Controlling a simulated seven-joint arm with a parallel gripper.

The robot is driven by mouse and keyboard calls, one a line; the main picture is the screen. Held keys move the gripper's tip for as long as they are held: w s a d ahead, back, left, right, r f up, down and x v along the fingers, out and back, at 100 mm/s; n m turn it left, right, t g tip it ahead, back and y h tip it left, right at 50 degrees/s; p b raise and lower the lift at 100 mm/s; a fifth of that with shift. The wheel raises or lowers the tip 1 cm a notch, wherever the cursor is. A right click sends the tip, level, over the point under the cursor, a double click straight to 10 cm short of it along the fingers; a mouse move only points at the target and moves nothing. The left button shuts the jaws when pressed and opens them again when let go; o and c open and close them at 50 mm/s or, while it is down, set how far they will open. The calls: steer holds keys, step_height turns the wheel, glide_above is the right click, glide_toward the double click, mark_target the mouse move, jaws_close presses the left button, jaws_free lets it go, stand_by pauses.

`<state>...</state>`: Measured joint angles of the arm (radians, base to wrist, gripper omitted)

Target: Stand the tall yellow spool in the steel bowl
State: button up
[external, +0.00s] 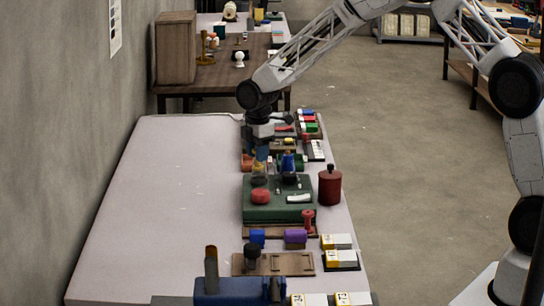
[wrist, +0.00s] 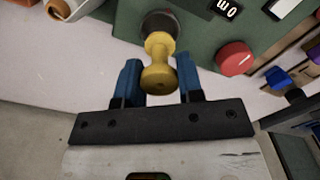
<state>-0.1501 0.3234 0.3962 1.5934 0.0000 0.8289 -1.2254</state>
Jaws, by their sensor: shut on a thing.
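The yellow spool (wrist: 158,76) is upright between the two blue fingers of my gripper (wrist: 158,84) in the wrist view. My gripper is shut on it. In the external view my gripper (external: 260,161) points down at the far left part of the green board, and the spool (external: 258,168) shows only as a small yellow patch. A dark round thing (wrist: 158,22), which looks like the steel bowl, lies just beyond the spool's lower end; it also shows below the gripper in the external view (external: 259,181). I cannot tell whether the spool touches it or is above it.
The green board (external: 270,214) also bears a red round piece (external: 261,196) and a white block (external: 299,198). A dark red canister (external: 330,186) stands to its right. Several blocks and wooden trays line the table's right side. The table's left side (external: 165,210) is clear.

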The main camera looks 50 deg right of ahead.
mark_target(258, 166)
steer(key=shift+f, duration=1.75)
steer(key=shift+f, duration=0.15)
steer(key=o, duration=0.9)
step_height(258, 166, up, 12)
steer(key=shift+r, duration=0.15)
